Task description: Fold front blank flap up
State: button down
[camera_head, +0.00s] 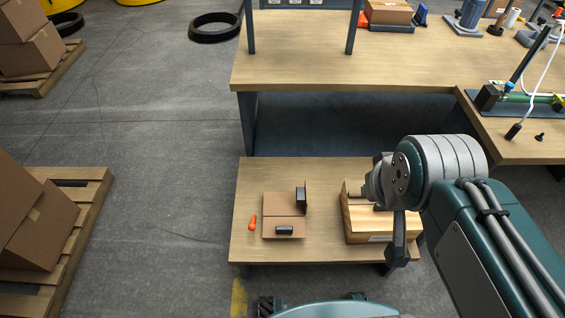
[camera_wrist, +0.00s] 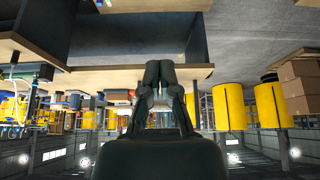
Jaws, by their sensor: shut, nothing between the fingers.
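A brown cardboard blank (camera_head: 281,203) lies on the low wooden table in the head view. Its front flap (camera_head: 270,228) lies flat towards me, beyond a crease line, with a dark block (camera_head: 284,230) on it. A second dark block (camera_head: 300,196) is at the right side of the blank, where a narrow flap (camera_head: 306,202) seems to stand up. My gripper (camera_wrist: 159,66) shows in the wrist view with its fingers together and empty. My arm is to the right of the blank, apart from it. The fingertips are hard to make out in the head view.
An orange object (camera_head: 252,223) lies left of the blank. A wooden box (camera_head: 365,220) stands at the table's right, partly hidden by my arm. A larger workbench (camera_head: 340,65) is behind. Pallets with cartons (camera_head: 35,235) stand at left. The low table's back left is clear.

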jog(key=w+d+f+n+g+h, duration=0.2)
jog(key=w+d+f+n+h, duration=0.15)
jog(key=w+f, duration=0.3)
jog(key=w+d+f+n+g+h, duration=0.2)
jog(key=w+d+f+n+h, duration=0.1)
jog(key=w+f+n+h, duration=0.3)
jog(key=w+a+f+n+t+h, duration=0.1)
jog(key=w+a+f+n+t, duration=0.1)
jog(key=w+f+n, duration=0.35)
jog(key=w+a+f+n+t+h, duration=0.1)
jog(key=w+a+f+n+t, duration=0.2)
jog(key=w+f, duration=0.45)
jog(key=a+f+n+t+y, duration=0.2)
jog(key=a+f+n, duration=0.25)
jog(key=f, duration=0.55)
jog(key=a+f+n+t+y, duration=0.35)
jog(key=f+n, duration=0.25)
jog(key=f, duration=0.4)
jog(key=s+a+f+n+g+y, duration=0.1)
jog(key=s+a+f+n+y, duration=0.25)
jog(key=s+f, duration=0.4)
jog(key=s+a+f+n+g+y, duration=0.1)
jog(key=s+a+f+n+y, duration=0.2)
jog(key=f, duration=0.8)
jog(key=shift+n+h, duration=0.3)
jog(key=shift+h, duration=0.15)
jog(key=x, duration=0.8)
jog(key=shift+d+f, duration=0.2)
jog(key=shift+f, duration=0.3)
